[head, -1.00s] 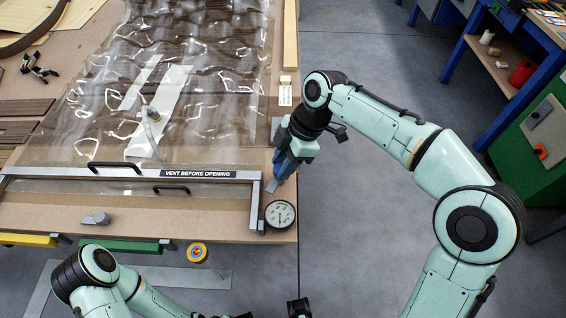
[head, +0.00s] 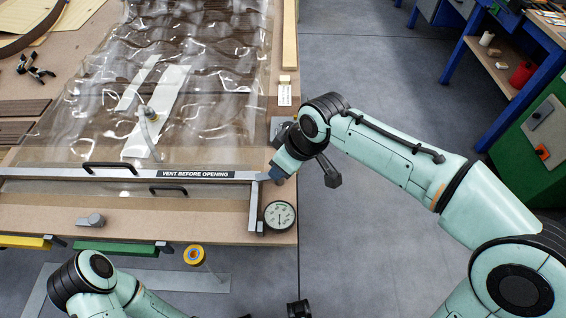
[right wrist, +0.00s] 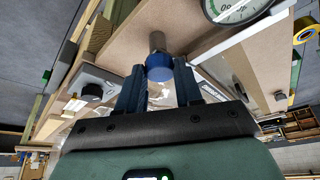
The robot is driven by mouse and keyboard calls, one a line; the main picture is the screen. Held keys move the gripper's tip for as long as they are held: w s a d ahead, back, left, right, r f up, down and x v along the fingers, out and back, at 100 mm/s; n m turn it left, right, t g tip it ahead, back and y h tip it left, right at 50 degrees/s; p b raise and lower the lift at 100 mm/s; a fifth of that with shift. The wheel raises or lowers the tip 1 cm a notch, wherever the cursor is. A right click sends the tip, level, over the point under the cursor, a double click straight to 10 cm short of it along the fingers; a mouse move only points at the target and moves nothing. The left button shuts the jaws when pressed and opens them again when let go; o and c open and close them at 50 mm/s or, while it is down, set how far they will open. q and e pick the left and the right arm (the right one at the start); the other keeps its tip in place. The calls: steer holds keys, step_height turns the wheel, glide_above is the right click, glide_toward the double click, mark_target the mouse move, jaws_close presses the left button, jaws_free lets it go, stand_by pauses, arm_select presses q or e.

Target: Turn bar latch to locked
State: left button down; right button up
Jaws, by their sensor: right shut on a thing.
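The grey clamp bar (head: 120,174), labelled "VENT BEFORE OPENING", lies across the front of the table. My right gripper (head: 269,177) is at its right end, by the corner with a grey strip (head: 253,210). In the right wrist view, a blue knob (right wrist: 159,68) on a grey post (right wrist: 157,42) sits between the dark blue fingers of my right gripper (right wrist: 159,80), which is shut on it. I take this knob to be the bar latch's handle. The gripper hides most of the latch in the head view, so its angle is unclear. My left gripper is not clearly seen.
A round gauge (head: 279,215) lies close in front of my right gripper. Two black handles (head: 110,165) (head: 169,190) and a small grey knob (head: 91,221) are further left. Clear film (head: 190,60) covers the panel behind. The floor right of the table is open.

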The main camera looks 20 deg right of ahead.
steer(key=shift+s+a+m+h, duration=0.1)
steer(key=shift+m+h, duration=0.3)
steer(key=shift+m, duration=0.7)
steer(key=o, duration=1)
steer(key=p+v, duration=0.2)
steer(key=v, duration=1.1)
steer(key=shift+s+r, duration=0.1)
steer(key=shift+s, duration=0.1)
